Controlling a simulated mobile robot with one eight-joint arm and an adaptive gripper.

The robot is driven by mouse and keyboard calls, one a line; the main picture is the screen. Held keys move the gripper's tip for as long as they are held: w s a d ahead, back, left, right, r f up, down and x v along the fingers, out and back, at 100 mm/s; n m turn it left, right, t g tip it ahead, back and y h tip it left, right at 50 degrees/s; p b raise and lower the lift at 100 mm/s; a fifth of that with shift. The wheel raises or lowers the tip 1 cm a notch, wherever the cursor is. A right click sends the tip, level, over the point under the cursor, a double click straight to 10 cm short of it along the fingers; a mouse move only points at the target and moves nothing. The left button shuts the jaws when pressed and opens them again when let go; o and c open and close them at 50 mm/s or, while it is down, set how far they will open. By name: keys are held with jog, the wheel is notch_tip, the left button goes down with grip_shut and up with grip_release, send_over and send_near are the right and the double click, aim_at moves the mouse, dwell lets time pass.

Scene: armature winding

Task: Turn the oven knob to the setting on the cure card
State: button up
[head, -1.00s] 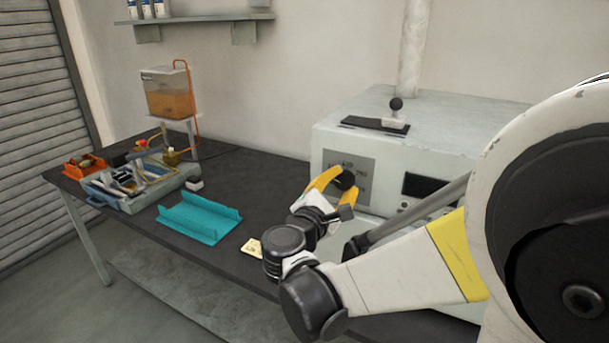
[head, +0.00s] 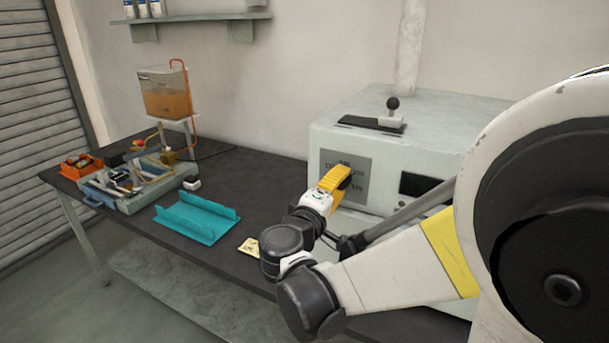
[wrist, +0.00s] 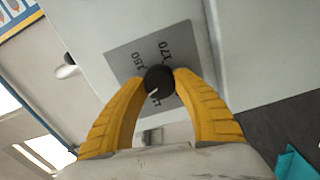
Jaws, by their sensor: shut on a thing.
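The oven (head: 440,160) is a pale box at the back right of the bench. Its grey dial plate (wrist: 185,40) shows the marks 150 and 170, with another mark partly hidden by the knob. The black oven knob (wrist: 157,80) has a light pointer line aimed toward the lower left in the wrist view. My gripper (wrist: 158,84) is shut on the knob, one yellow finger on each side. In the head view my gripper (head: 336,180) covers the knob. The small cream card (head: 249,246) lies near the bench's front edge; its writing is too small to read.
A teal tray (head: 197,217) stands left of the card. A grey-blue tool fixture (head: 150,195), an orange holder (head: 80,166) and a tank of amber liquid (head: 164,95) are farther left. A black-knobbed lever (head: 392,110) stands on the oven top.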

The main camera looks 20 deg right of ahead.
jog(key=shift+m, duration=1.9)
jog(key=o, duration=1.2)
jog(key=shift+a, duration=0.1)
jog(key=v, duration=1.1)
jog(key=shift+s+a, duration=0.25)
jog(key=shift+s, duration=0.1)
